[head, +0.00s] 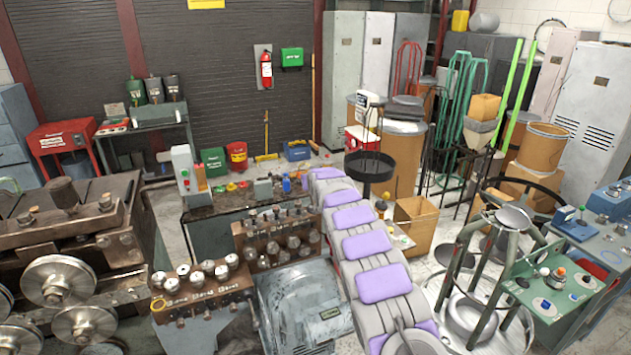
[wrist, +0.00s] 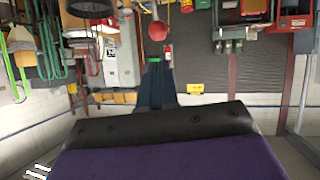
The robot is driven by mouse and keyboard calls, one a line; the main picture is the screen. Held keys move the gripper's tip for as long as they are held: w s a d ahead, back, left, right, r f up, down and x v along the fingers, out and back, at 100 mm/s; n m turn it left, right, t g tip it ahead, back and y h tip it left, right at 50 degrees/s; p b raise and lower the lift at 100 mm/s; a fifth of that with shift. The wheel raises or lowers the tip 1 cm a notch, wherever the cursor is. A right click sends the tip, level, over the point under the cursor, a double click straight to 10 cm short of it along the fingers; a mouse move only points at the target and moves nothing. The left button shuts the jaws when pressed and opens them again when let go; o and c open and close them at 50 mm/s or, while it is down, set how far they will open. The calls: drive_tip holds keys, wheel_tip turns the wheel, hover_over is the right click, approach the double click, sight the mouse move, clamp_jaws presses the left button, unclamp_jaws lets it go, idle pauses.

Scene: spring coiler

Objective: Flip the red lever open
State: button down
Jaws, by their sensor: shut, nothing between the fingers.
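The wrist view is upside down. A round red knob (wrist: 157,30), which looks like the end of the red lever, hangs on a pale stem near its top middle. My gripper (wrist: 156,64) shows as a dark, narrow shape with its fingers together and nothing held. The knob appears just beyond the fingertips; I see no clear contact and cannot judge the depth gap. In the head view my grey and purple arm reaches up the middle, and its far end is by the machine bench. I cannot make out the red lever there; my arm may hide it.
A bench (head: 215,207) with small items stands behind the machine's row of rollers (head: 195,278). A grey motor housing (head: 303,305) is left of my arm. A black round tray (head: 369,167) and a green-topped stand (head: 548,285) are to the right.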

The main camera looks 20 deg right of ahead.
drive_tip(key=b+v, duration=0.1)
drive_tip(key=v, duration=0.5)
drive_tip(key=shift+b, duration=0.4)
drive_tip(key=shift+r, duration=0.1)
idle(0.3)
drive_tip(key=s+a+f+g+b, duration=0.4)
drive_tip(key=s+a+f+b, duration=0.1)
drive_tip(key=s, duration=1.7)
drive_tip(key=s+a+f+g+y+b, duration=0.1)
drive_tip(key=s+a+f+g+b, duration=0.4)
drive_tip(key=s, duration=1.8)
drive_tip(key=s+a+f+n+g+y+b, duration=0.1)
drive_tip(key=s+a+f+g+b, duration=0.4)
drive_tip(key=s, duration=1.7)
drive_tip(key=a+f+b, duration=0.1)
drive_tip(key=a+f, duration=0.2)
drive_tip(key=f, duration=0.2)
drive_tip(key=shift+s+a+f, duration=0.25)
drive_tip(key=shift+s+f, duration=0.05)
drive_tip(key=shift+s, duration=0.05)
